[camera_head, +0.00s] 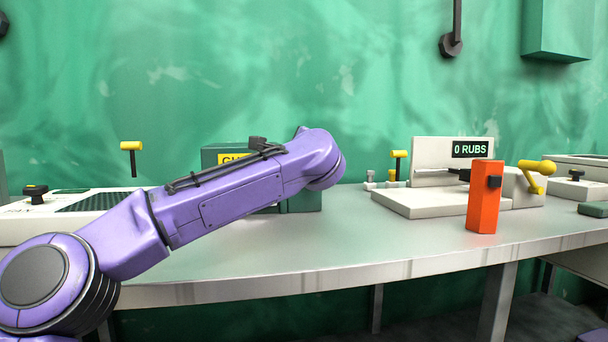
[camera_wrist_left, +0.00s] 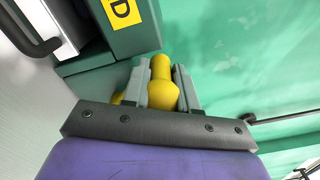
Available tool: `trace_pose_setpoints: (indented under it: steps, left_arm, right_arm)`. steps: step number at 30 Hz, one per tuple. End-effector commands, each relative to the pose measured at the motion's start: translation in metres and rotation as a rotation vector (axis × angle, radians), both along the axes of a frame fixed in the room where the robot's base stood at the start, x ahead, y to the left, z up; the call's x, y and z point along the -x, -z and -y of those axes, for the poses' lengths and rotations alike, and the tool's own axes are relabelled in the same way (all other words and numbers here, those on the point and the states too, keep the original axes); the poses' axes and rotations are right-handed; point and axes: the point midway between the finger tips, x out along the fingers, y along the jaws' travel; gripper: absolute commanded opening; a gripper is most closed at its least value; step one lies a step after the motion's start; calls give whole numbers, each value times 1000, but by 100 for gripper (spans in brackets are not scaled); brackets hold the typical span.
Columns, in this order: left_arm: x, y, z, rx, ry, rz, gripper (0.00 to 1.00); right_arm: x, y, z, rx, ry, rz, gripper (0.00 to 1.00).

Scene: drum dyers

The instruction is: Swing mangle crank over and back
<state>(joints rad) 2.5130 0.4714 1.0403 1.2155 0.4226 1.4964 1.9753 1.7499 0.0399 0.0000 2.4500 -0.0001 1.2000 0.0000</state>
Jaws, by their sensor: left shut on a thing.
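A dark green box with a yellow label stands on the table behind my left arm; I take it to be the mangle (camera_head: 215,159). Most of it is hidden in the head view. In the left wrist view the green box (camera_wrist_left: 135,38) fills the upper left. A yellow handle (camera_wrist_left: 162,68), which I take to be the crank's, sits between the two grey fingers of my left gripper (camera_wrist_left: 162,82), which are shut on it. The crank's arm cannot be made out. In the head view the left gripper is hidden behind my purple arm. My right gripper is not in view.
A white device (camera_head: 405,202) with a "0 RUBS" display and yellow handle (camera_head: 537,174) stands right. An orange block (camera_head: 484,205) stands upright before it. A pale unit (camera_head: 80,210) with a dark grid lies left. The table's front middle (camera_head: 350,250) is clear.

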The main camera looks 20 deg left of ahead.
Motion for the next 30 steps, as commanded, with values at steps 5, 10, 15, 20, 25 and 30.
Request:
trace_pose_setpoints:
  steps: [5,10,15,20,25,30]
  left_arm:
    - [5,14,-6,85,1,59,0]
    - [8,15,-10,137,1,97,0]
    - [9,15,-12,165,1,117,0]
    - [10,15,-13,174,1,122,0]
    - [10,14,-13,174,1,122,0]
    - [10,14,-12,175,2,122,37]
  right_arm:
    - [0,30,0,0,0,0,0]
    - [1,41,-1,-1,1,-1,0]
    - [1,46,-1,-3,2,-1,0]
    - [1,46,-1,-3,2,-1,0]
    - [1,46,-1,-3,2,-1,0]
    - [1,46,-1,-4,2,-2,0]
